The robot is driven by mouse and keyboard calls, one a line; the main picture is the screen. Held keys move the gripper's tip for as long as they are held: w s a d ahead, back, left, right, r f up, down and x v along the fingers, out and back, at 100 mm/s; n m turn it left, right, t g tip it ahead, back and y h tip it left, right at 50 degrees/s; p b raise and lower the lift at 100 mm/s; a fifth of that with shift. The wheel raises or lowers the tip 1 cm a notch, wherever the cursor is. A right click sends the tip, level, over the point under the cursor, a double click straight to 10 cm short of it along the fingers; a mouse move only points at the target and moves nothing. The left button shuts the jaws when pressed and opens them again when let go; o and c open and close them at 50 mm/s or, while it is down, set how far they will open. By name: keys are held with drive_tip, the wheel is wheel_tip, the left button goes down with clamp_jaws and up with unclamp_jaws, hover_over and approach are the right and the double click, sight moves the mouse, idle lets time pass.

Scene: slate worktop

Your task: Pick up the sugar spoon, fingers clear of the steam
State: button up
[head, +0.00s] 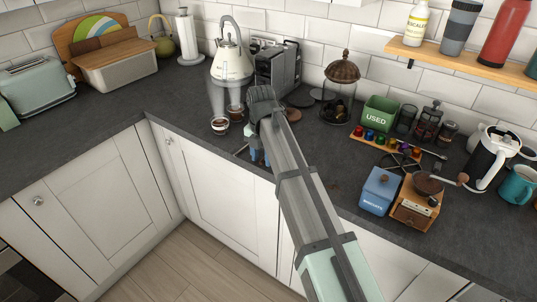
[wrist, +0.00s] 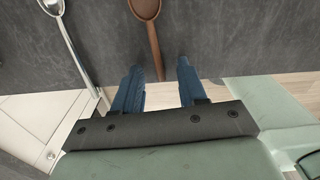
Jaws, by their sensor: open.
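My gripper (wrist: 159,66) is open and empty over the front edge of the worktop; its blue fingers also show in the head view (head: 256,156). In the wrist view, a brown spoon (wrist: 152,40) lies with its handle showing between the fingers and its bowl farther in. A shiny metal spoon (wrist: 75,45) lies to the left of the fingers. I cannot tell which is the sugar spoon. In the head view my arm hides most of this spot. Two steaming cups, a front one (head: 220,125) and a back one (head: 236,113), stand left of my gripper.
Pale steam (head: 216,100) rises above the cups. A white kettle (head: 232,66) and a coffee machine (head: 279,70) stand behind. A glass dome (head: 339,95), a blue box (head: 379,190) and a coffee grinder (head: 416,203) are to the right. The worktop at left front is clear.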

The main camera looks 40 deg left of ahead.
clamp_jaws()
idle(0.5)
